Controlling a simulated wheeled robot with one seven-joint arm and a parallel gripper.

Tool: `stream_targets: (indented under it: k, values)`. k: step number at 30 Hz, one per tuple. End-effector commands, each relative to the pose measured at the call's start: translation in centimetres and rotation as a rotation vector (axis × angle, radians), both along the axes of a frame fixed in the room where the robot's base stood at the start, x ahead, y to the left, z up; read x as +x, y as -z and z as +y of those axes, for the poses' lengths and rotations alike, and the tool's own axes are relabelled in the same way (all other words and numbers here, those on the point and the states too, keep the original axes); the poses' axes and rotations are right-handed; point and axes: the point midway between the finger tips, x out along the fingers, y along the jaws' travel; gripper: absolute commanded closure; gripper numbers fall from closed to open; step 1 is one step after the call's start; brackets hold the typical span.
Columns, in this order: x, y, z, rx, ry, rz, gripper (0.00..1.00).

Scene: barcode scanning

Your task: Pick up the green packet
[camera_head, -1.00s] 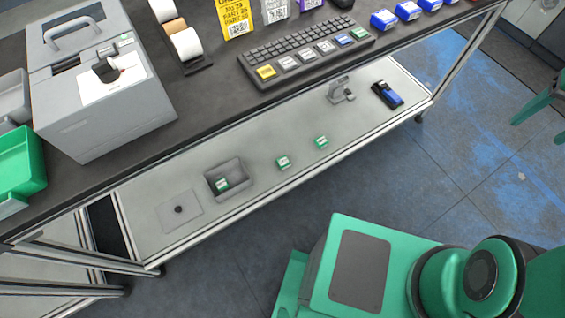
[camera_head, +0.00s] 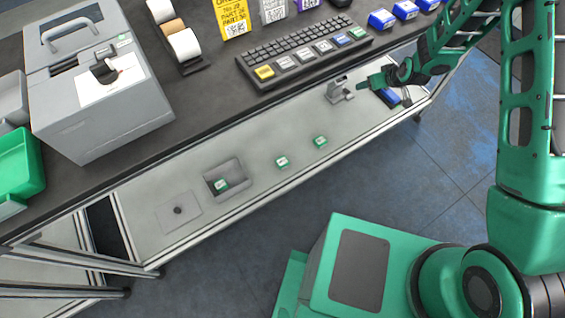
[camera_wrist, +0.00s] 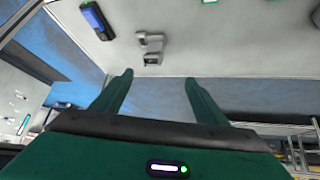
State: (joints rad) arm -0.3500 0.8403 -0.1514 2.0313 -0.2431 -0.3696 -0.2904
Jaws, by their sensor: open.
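Small green packets with white labels lie on the lower pale shelf. One green packet (camera_head: 282,161) and a second green packet (camera_head: 320,142) lie on the bare shelf, and a third packet (camera_head: 221,184) lies in a grey tray (camera_head: 236,167). My gripper (camera_head: 366,84) is above the right part of this shelf, to the right of the packets and apart from them. In the wrist view my gripper (camera_wrist: 158,82) has its two fingers spread with nothing between them. A green edge (camera_wrist: 210,2) shows at the top there, too cut off to identify surely.
A grey stand (camera_head: 339,92) and a blue-black scanner (camera_head: 388,97) are close to my gripper; both show in the wrist view, the stand (camera_wrist: 150,48) and scanner (camera_wrist: 96,20). The upper black worktop with keyboard (camera_head: 305,52) and printer (camera_head: 100,90) overhangs behind the shelf.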

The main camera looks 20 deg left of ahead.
Motion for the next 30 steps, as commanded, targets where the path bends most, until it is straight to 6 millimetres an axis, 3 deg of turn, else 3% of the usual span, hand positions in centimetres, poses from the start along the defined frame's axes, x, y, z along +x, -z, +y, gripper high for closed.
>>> stream_targets:
  k: [1, 6, 11, 15, 22, 30]
  values:
    - [-0.4, 2.4, 2.2, 0.012, -0.034, -0.01, 0.33]
    - [-1.6, 8.8, 8.4, 0.067, -0.124, -0.073, 0.33]
    - [-4.2, 14.8, 13.4, 0.123, -0.195, -0.127, 0.33]
    - [-7.6, 19.9, 17.0, 0.175, -0.245, -0.173, 0.33]
    - [-14.5, 27.8, 20.5, 0.254, -0.301, -0.242, 0.33]
    - [-22.5, 34.6, 20.9, 0.323, -0.324, -0.307, 0.33]
